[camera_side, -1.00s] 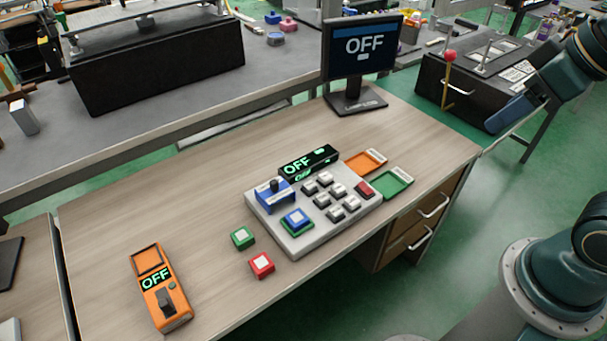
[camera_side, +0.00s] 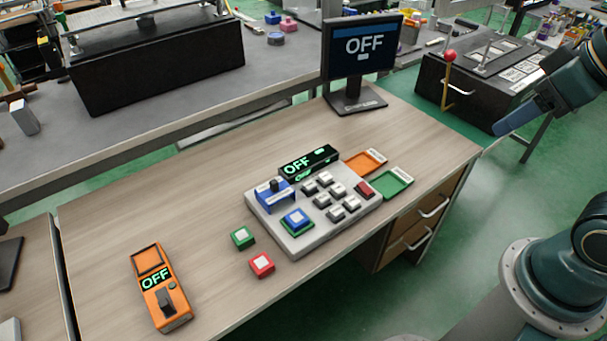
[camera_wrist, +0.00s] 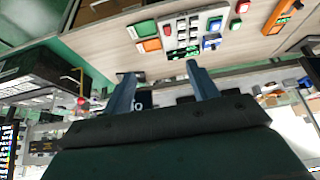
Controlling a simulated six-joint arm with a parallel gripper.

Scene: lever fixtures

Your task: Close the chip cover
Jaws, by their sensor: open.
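A light grey board (camera_side: 325,230) lies on the wooden desk, also upside down in the wrist view (camera_wrist: 196,24). On its left side stands a raised blue piece with a dark knob (camera_side: 275,195), which looks like the chip cover. In front of it is a blue chip with a white top (camera_side: 297,219) on a green base, uncovered from above. Which way the cover hinges is too small to tell. My gripper (camera_side: 506,122) is in the air beyond the desk's right edge, far from the board. In the wrist view its two fingers (camera_wrist: 162,84) are apart and empty.
A black box with a red-knobbed lever (camera_side: 450,75) stands behind.

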